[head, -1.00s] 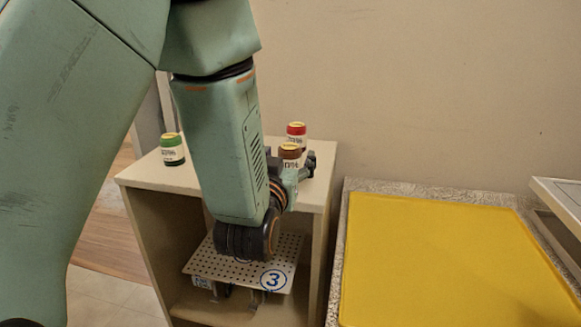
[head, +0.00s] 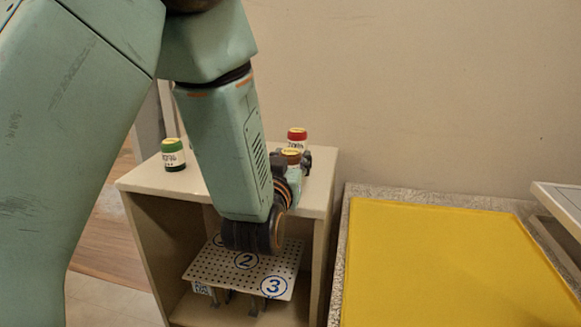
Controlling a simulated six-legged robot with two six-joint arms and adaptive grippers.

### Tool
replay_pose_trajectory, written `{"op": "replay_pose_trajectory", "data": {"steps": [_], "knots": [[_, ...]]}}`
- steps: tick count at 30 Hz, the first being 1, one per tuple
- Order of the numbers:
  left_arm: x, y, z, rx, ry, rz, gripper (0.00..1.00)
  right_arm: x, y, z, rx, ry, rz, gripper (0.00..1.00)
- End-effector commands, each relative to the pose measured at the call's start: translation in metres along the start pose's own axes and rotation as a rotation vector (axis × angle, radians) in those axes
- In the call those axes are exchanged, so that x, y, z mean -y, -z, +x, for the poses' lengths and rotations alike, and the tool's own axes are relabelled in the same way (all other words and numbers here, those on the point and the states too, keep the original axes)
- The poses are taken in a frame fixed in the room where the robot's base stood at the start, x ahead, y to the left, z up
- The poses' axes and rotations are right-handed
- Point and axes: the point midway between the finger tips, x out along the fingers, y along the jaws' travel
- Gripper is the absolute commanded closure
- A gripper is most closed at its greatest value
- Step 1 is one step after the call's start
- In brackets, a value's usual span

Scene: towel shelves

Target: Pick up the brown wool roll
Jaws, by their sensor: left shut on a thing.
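The brown wool roll (head: 291,155) stands upright on top of the beige shelf unit (head: 146,178), near its right side. Only its brown top shows well; the gripper hides its lower part. My left gripper (head: 299,161) comes in from the front and is shut on the brown roll. Whether the roll is clear of the shelf top cannot be seen. My right gripper is out of view.
A red-topped roll (head: 297,137) stands close behind the brown one. Below is a perforated, numbered board (head: 215,272). A yellow surface (head: 440,260) lies clear at right.

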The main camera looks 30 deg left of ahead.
Motion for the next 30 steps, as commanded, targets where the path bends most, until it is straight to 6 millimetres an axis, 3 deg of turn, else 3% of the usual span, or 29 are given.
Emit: {"op": "replay_pose_trajectory", "data": {"steps": [4,11,14,24,30], "knots": [[0.000,0.001,0.000,-0.001,0.000,0.000,0.89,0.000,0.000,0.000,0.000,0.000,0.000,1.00],[0.000,0.003,0.000,-0.002,0.000,-0.001,0.89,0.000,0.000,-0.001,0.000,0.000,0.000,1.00],[0.000,0.014,0.000,-0.003,0.000,-0.001,0.89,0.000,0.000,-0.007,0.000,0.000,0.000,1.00],[0.000,0.080,0.000,-0.004,0.000,-0.001,0.89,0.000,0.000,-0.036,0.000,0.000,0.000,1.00],[0.000,0.099,0.000,-0.002,0.000,0.000,0.89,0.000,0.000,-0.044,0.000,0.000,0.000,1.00]]}}
